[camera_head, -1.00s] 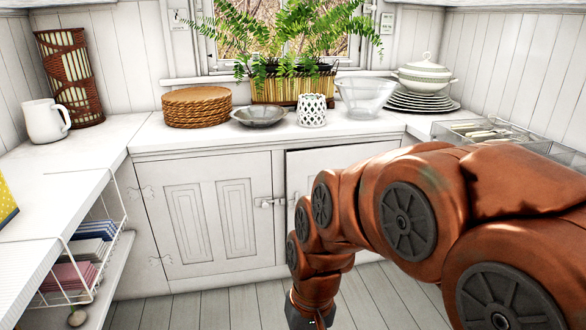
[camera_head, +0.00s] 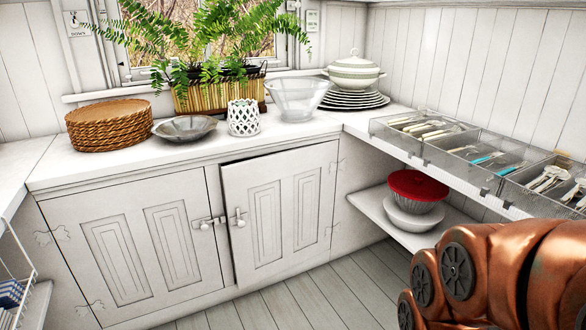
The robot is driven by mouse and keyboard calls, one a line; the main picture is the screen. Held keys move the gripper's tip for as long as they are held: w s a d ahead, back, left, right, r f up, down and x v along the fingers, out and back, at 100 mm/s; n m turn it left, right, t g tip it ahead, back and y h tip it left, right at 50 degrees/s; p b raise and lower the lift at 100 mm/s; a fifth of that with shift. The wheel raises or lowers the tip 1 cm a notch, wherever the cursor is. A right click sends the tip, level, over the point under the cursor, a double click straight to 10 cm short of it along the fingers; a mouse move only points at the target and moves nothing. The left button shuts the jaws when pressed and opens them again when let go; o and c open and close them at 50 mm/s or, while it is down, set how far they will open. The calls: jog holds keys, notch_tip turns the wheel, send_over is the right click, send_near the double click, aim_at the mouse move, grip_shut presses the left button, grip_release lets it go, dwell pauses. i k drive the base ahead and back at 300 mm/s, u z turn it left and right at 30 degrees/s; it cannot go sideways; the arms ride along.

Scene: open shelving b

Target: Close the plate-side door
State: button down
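The plate-side door (camera_head: 282,215) is the right one of two white panelled cabinet doors, below the stack of plates (camera_head: 352,98). Its hinges are on its right edge and a latch knob (camera_head: 238,221) is near its left edge. It looks slightly ajar, with its left edge standing a little proud and a dark gap along the top. The left door (camera_head: 135,250) looks shut and carries the other latch part (camera_head: 205,223). My arm is at the lower right, away from the doors. My gripper is out of view.
Cutlery trays (camera_head: 480,155) sit on the right counter. A red-topped bowl (camera_head: 418,187) is on the shelf below. A glass bowl (camera_head: 298,98), white lantern (camera_head: 243,117) and woven mats (camera_head: 109,125) stand on the counter. The floor (camera_head: 300,300) before the doors is clear.

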aim_at(284, 200)
jog(key=z, duration=0.1)
jog(key=i, duration=0.45)
jog(key=u, duration=2.2)
